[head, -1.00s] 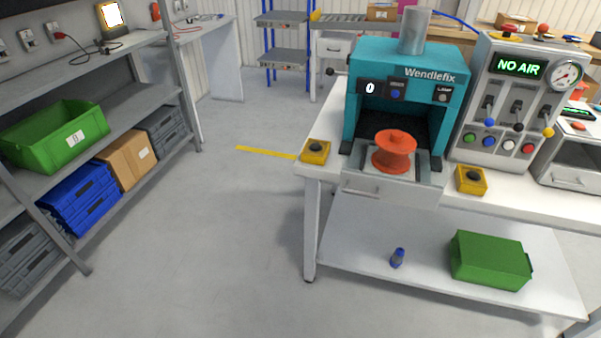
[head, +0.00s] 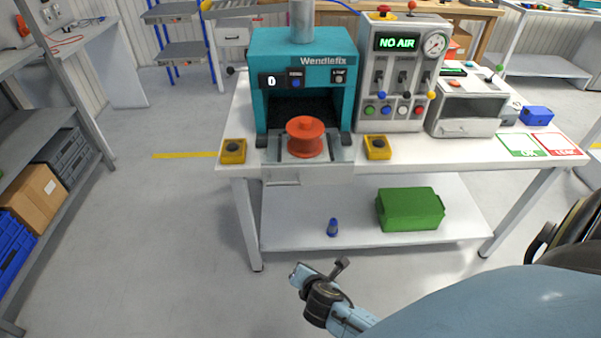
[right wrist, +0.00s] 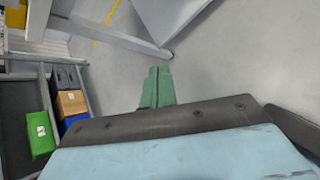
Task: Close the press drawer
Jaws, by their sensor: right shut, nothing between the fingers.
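The teal press (head: 303,65) stands on the white workbench. Its grey drawer (head: 310,174) is pulled out and sticks out past the bench's front edge. An orange reel (head: 306,138) stands upright on the drawer. My right arm comes in low at the right of the head view, in front of the bench and apart from the drawer. In the right wrist view my right gripper (right wrist: 157,78) has its green fingers together with nothing between them, over the grey floor. My left gripper is not in view.
Yellow button boxes (head: 232,151) and (head: 377,147) flank the drawer. A control panel (head: 400,72) reading "NO AIR" stands right of the press. The floor before the bench is clear.

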